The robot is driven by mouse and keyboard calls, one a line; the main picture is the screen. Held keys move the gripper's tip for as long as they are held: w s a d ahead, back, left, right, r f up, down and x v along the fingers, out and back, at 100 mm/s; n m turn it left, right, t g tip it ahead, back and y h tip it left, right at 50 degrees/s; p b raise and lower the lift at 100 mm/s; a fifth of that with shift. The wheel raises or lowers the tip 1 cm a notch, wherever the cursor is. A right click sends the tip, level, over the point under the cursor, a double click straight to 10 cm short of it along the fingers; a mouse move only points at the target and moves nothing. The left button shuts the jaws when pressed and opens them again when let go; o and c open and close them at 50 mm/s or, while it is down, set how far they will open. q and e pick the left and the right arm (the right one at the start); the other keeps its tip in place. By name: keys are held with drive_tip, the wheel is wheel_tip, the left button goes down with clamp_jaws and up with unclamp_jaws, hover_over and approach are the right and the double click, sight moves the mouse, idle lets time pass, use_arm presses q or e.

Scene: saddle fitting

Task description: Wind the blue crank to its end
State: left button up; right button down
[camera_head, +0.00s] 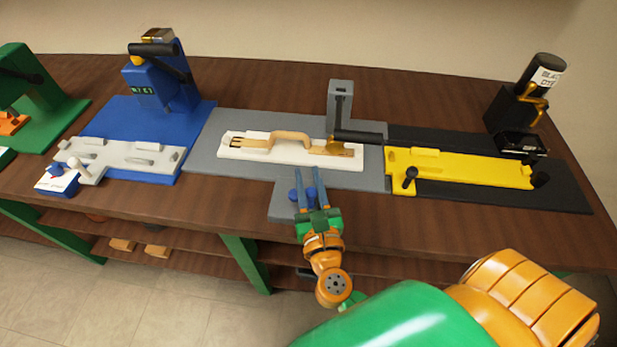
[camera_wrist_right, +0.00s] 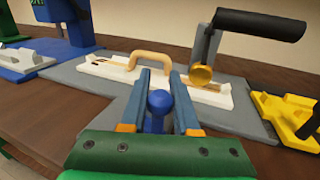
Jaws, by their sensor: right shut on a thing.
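The blue crank (camera_head: 311,192) is at the near edge of the grey fixture's base, on a small grey block that juts toward me. In the right wrist view its round blue knob (camera_wrist_right: 158,101) stands between the two fingers. My right gripper (camera_head: 305,178) is shut on the crank from the near side; it also shows in the right wrist view (camera_wrist_right: 158,82). The fingers and green palm hide part of the crank, so its turn angle is hard to tell. My left gripper is not in view.
Behind the crank, the grey fixture (camera_head: 205,155) carries a white board (camera_head: 290,157) with a tan handle, and a post with a black lever (camera_head: 358,137). A blue press (camera_head: 160,80) stands left. A yellow jig (camera_head: 460,168) on a black base lies right.

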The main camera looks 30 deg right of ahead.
drive_tip(key=n+y, duration=0.2)
drive_tip(key=y, duration=0.2)
drive_tip(key=shift+w+n+t, duration=0.3)
drive_tip(key=shift+w+n, duration=0.05)
drive_tip(key=shift+n, duration=0.05)
drive_tip(key=n+y, duration=0.1)
drive_tip(key=y, duration=0.1)
drive_tip(key=n+y+b, duration=0.1)
drive_tip(key=y, duration=0.1)
drive_tip(key=shift+w+f+n+y+b, duration=0.15)
drive_tip(key=shift+w+n+y+b, duration=0.15)
drive_tip(key=shift+w+n+y, duration=0.1)
drive_tip(key=n+g+y+b, duration=0.1)
drive_tip(key=n+y+b, duration=0.1)
drive_tip(key=y+b, duration=0.1)
drive_tip(key=w+n+g+y+b, duration=0.1)
drive_tip(key=n+g+y+b, duration=0.1)
drive_tip(key=n+y, duration=0.1)
drive_tip(key=shift+a+g+y+b, duration=0.2)
drive_tip(key=shift+g+y+b, duration=0.1)
drive_tip(key=shift+y+b, duration=0.15)
drive_tip(key=shift+w+a+n+g+y+b, duration=0.15)
drive_tip(key=shift+n+g+y+b, duration=0.45)
drive_tip(key=shift+n+g+y, duration=0.15)
drive_tip(key=shift+w+a+n+g+y+b, duration=0.1)
drive_tip(key=shift+a+n+g+y+b, duration=0.05)
drive_tip(key=shift+n+g+y+b, duration=0.55)
drive_tip(key=c, duration=0.7)
unclamp_jaws()
drive_tip(key=shift+w+a, duration=0.1)
